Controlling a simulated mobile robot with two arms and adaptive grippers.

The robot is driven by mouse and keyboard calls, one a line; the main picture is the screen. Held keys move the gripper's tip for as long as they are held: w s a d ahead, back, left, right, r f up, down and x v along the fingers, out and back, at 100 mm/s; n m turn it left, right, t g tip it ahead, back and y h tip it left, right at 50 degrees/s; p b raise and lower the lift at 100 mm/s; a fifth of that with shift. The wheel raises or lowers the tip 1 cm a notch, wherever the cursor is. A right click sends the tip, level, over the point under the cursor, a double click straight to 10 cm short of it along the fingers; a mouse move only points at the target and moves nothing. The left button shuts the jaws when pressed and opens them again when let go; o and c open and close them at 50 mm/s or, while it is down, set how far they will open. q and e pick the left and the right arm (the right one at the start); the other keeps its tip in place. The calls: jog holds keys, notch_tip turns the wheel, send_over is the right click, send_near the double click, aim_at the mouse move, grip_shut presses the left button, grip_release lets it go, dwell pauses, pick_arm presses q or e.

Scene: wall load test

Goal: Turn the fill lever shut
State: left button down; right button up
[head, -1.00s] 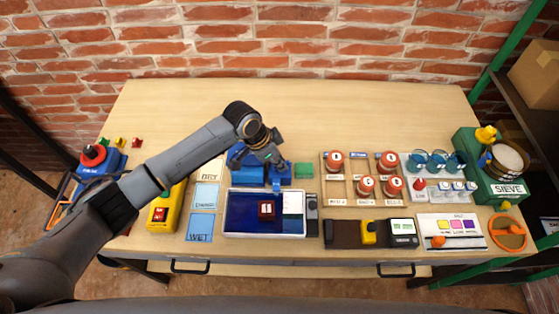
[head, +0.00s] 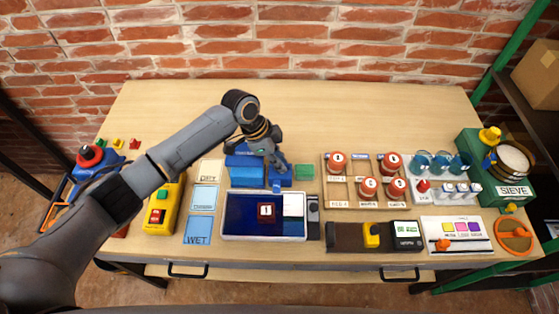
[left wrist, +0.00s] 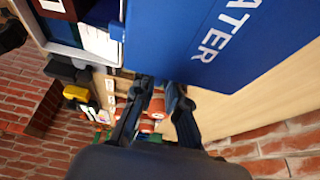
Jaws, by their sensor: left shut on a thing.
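The blue water tank (head: 243,170) stands behind the white-rimmed tray near the middle of the table. Its face, lettered "WATER", fills the top of the left wrist view (left wrist: 220,40). My left gripper (head: 277,161) is at the right side of the tank, above its blue spout (head: 277,184). In the left wrist view its fingers (left wrist: 160,88) lie close together by the tank's edge. They are shut on the fill lever, which the fingers and tank mostly hide; its angle cannot be told. My right gripper is not in view.
The tray (head: 230,236) holds a dark red block (head: 266,212) marked 1, in front of the tank. A green block (head: 304,171) lies close right of the gripper. Red-topped jars (head: 337,162) stand further right. The table behind the tank is clear.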

pick_arm(q)
jog(key=c, duration=1.4)
grip_release()
jog(key=shift+o, duration=0.2)
jog(key=v, duration=1.2)
jog(key=shift+d, duration=0.1)
